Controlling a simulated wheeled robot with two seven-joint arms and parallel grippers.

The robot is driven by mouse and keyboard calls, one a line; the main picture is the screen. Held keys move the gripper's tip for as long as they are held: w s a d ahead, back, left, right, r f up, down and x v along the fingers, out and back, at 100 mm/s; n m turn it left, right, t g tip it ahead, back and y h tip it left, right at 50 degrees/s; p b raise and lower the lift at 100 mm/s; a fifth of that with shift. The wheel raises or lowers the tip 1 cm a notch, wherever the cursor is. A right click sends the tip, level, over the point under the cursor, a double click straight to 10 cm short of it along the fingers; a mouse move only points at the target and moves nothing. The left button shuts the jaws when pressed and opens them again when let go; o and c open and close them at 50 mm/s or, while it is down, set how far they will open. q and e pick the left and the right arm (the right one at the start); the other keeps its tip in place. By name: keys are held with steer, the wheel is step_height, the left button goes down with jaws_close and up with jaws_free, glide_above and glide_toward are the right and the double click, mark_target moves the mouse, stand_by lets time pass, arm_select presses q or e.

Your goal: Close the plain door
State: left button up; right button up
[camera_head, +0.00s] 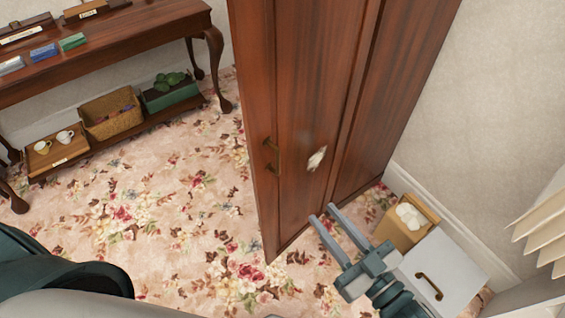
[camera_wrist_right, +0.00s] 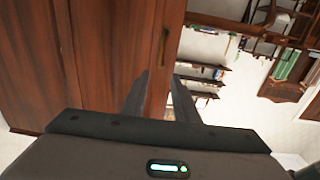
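A tall brown wooden wardrobe (camera_head: 400,100) stands at the centre of the head view. One door panel (camera_head: 310,80) bears a small pale patch (camera_head: 316,158). A narrower plain panel (camera_head: 252,90) shows left of it. I cannot tell how far either door stands open. My right gripper (camera_head: 322,212) is open and empty, low in front of the patched panel. In the right wrist view its fingers (camera_wrist_right: 160,85) point toward a wooden panel edge with a brass handle (camera_wrist_right: 163,46). My left gripper is out of view.
A tan box with white contents (camera_head: 407,222) and a grey-white cabinet (camera_head: 450,275) with a handle stand right of my right gripper. A wooden side table (camera_head: 110,35) with a low shelf holding a basket (camera_head: 112,112) stands at left. The floral carpet (camera_head: 150,210) between is clear.

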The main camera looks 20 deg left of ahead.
steer(key=p, duration=0.4)
glide_toward(279, 161)
steer(key=x, duration=0.7)
steer(key=shift+w+a+r, duration=0.1)
steer(key=shift+w+r, duration=0.05)
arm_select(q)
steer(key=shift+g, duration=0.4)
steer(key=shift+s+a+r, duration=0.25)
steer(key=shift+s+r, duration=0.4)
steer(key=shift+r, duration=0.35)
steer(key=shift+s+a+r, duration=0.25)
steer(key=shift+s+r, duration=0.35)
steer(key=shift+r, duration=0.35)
arm_select(e)
steer(key=shift+w+a, duration=0.4)
steer(key=shift+a, duration=0.1)
jaws_close()
